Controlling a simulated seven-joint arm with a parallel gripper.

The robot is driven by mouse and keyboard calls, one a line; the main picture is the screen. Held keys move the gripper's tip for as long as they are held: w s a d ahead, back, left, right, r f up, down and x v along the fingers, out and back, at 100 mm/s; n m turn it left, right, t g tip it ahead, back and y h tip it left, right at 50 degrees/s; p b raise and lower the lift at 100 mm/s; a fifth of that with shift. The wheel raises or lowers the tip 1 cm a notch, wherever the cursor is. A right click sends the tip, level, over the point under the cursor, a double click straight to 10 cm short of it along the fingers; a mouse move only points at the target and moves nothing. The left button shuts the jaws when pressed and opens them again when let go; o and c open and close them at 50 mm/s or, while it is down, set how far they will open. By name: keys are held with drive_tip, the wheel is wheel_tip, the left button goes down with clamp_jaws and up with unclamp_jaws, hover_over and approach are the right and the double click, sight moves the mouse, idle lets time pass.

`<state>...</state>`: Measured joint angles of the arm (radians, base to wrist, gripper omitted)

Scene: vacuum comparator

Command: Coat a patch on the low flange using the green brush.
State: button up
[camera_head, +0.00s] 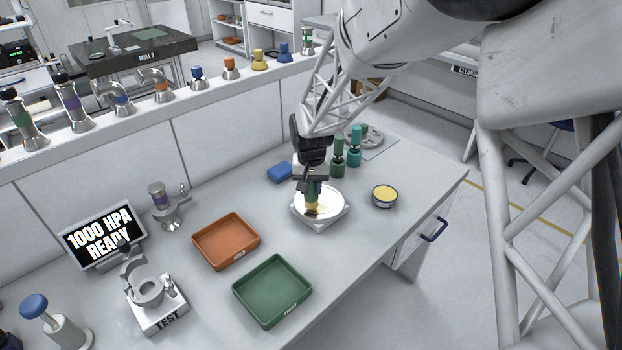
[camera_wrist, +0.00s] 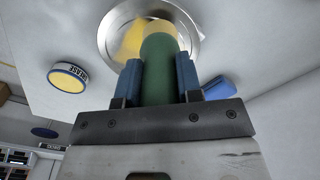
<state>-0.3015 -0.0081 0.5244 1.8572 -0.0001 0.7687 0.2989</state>
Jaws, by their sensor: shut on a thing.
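My gripper (camera_head: 311,180) is shut on the green brush (camera_head: 312,196), with its tip pointing down. In the wrist view the green handle (camera_wrist: 158,75) sits between the blue finger pads. The brush tip is over a round, shiny flange (camera_head: 331,201) on a pale square base; I take this for the low flange. A yellow patch (camera_wrist: 130,42) shows on the flange beside the brush in the wrist view. I cannot tell whether the bristles touch the surface. A round tin with yellow contents (camera_head: 384,193) stands to the right; it also shows in the wrist view (camera_wrist: 68,77).
A blue block (camera_head: 280,172) lies behind left. An orange tray (camera_head: 226,240) and a green tray (camera_head: 272,291) lie in front left. A screen (camera_head: 103,233) reads "1000 HPA READY".

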drive_tip(key=shift+f, duration=0.55)
drive_tip(key=shift+w+d+f, duration=0.2)
drive_tip(key=shift+f, duration=0.05)
drive_tip(key=shift+w+d, duration=2.7)
drive_tip(key=shift+s+a, duration=2.85)
drive_tip(key=shift+w+a, duration=0.1)
drive_tip(key=shift+a, duration=0.15)
drive_tip(key=shift+w+a, duration=0.25)
drive_tip(key=shift+w, duration=0.3)
drive_tip(key=shift+w+d, duration=2.7)
drive_tip(key=shift+d, duration=0.05)
drive_tip(key=shift+s+a, duration=0.6)
drive_tip(key=shift+a, duration=0.05)
drive_tip(key=shift+s+a, duration=2.1)
drive_tip(key=shift+s+a+r, duration=0.15)
drive_tip(key=shift+r, duration=3.85)
